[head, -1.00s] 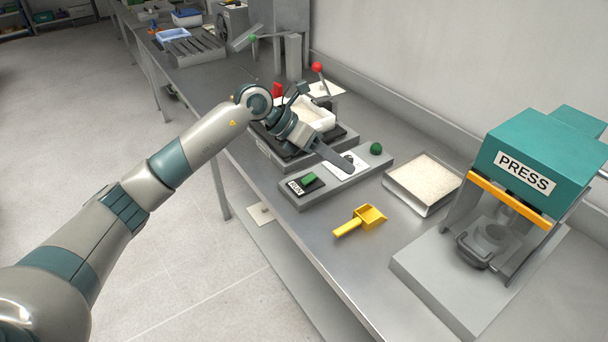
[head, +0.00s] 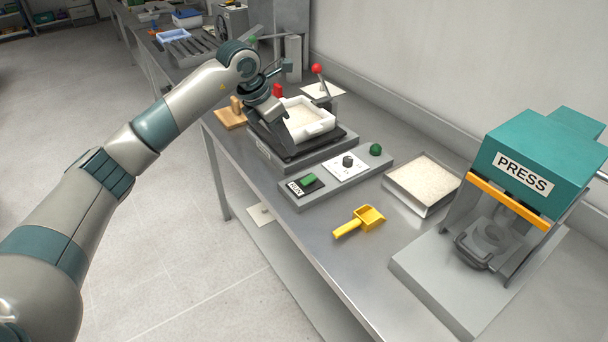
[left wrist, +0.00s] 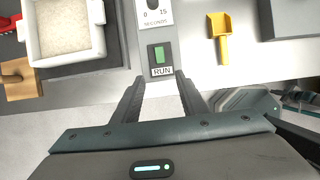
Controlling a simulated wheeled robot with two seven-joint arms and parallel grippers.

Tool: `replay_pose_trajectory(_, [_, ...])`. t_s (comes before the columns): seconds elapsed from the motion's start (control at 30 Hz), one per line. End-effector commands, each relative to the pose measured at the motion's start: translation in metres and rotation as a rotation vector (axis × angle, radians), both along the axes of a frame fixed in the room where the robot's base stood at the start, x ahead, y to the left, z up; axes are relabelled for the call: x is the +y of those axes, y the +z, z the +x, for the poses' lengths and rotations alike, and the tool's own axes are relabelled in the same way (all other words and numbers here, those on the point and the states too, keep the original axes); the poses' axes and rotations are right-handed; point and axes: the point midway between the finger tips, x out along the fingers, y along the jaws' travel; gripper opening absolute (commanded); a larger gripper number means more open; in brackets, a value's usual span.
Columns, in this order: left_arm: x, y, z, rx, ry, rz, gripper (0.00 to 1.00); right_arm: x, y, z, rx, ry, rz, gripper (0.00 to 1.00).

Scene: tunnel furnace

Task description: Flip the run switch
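The run switch is a green rocker (head: 308,179) on a dark plate beside a RUN label, at the near left end of a grey control panel (head: 345,182). In the left wrist view the green rocker (left wrist: 159,55) is upper centre, just beyond the fingertips and roughly in line with the gap between them. My left gripper (head: 286,130) appears over the near side of the white tray in the head view, apart from the switch. In the left wrist view the left gripper (left wrist: 158,82) has its two fingers spread with nothing between them.
A timer dial (head: 347,161) and green knob (head: 376,149) share the panel. A white tray of powder (head: 318,128) stands behind it on a dark-topped base. A yellow scoop (head: 362,219), a metal tray of powder (head: 423,184) and a teal press (head: 540,160) are to the right.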

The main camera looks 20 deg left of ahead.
Motion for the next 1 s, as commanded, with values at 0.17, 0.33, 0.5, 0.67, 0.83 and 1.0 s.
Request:
replay_pose_trajectory(0.17, [-0.006,-0.018,0.005,0.004,-0.001,0.0,0.39,0.002,0.009,0.0,-0.001,-0.001,0.002,0.0])
replay_pose_trajectory(0.33, [-0.013,-0.043,0.014,0.003,-0.001,-0.001,0.39,0.002,0.019,0.0,-0.001,-0.001,0.002,0.0])
replay_pose_trajectory(0.5, [-0.02,-0.071,0.023,0.004,-0.002,-0.002,0.39,0.002,0.03,0.0,0.0,-0.001,0.002,0.0])
replay_pose_trajectory(0.67, [-0.027,-0.098,0.031,0.004,-0.001,-0.002,0.39,0.001,0.039,0.0,0.0,0.0,0.001,0.0])
replay_pose_trajectory(0.83, [-0.033,-0.125,0.04,0.004,0.001,-0.002,0.39,0.0,0.048,0.0,0.0,0.0,0.0,0.0])
replay_pose_trajectory(1.0, [-0.037,-0.142,0.047,0.002,0.001,-0.002,0.39,-0.002,0.053,0.0,0.0,0.001,-0.002,0.0])
